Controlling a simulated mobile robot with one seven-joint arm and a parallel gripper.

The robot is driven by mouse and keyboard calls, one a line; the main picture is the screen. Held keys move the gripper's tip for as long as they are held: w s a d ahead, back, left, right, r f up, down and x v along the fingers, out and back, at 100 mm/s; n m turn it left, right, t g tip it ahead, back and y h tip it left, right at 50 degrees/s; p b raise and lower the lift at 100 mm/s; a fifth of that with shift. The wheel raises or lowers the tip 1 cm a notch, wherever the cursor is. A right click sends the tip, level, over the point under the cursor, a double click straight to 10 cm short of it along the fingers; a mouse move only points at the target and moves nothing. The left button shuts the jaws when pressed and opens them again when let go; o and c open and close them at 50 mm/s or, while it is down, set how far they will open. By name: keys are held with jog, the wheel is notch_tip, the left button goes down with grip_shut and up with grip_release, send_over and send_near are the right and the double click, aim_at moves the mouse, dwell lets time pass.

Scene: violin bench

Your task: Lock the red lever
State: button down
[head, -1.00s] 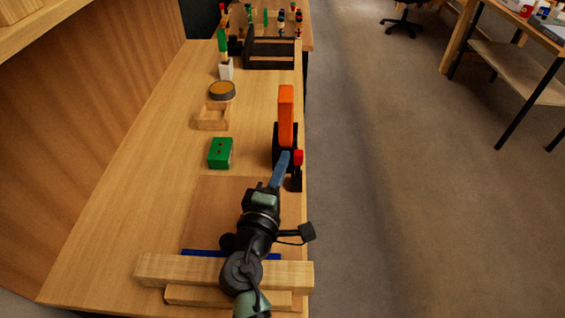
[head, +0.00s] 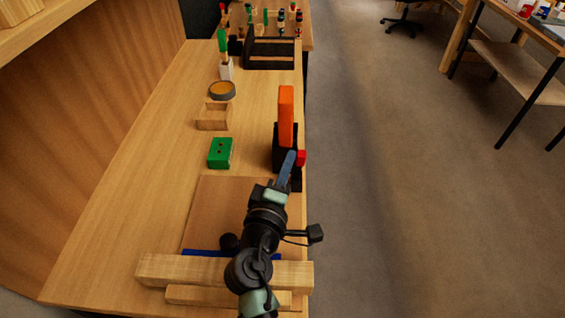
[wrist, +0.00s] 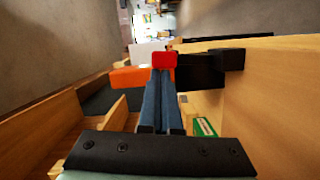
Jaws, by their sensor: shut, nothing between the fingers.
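The red lever end (head: 301,157) is at the right edge of the bench, on a black clamp-like fixture (head: 280,158) with a tall orange upright part (head: 286,115). My gripper (head: 291,156) has its blue fingers closed together. The fingertips are just left of the red end in the head view. In the wrist view the fingers (wrist: 161,82) point straight at the red end (wrist: 164,60), with the orange part (wrist: 129,77) to the left and the black body (wrist: 205,70) to the right. Whether the fingertips touch the red end is not clear.
A green box (head: 220,153), a wooden holder (head: 213,118) and a round tin (head: 222,91) stand left of the fixture. Wooden bars (head: 170,271) lie at the near end. The bench's right edge is close, with open floor beyond. The bench's left part is clear.

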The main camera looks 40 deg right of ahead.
jog(key=m, duration=0.1)
jog(key=s+d+m, duration=0.1)
jog(key=m+y+p, duration=0.1)
jog(key=shift+s+d+r+m, duration=0.2)
jog(key=shift+s+d+m, duration=0.1)
jog(key=shift+d, duration=0.1)
jog(key=d+m, duration=0.1)
jog(key=m, duration=0.1)
jog(key=s+d+m+y+p, duration=0.1)
jog(key=m, duration=0.1)
jog(key=shift+s+f, duration=0.2)
jog(key=shift+f, duration=0.2)
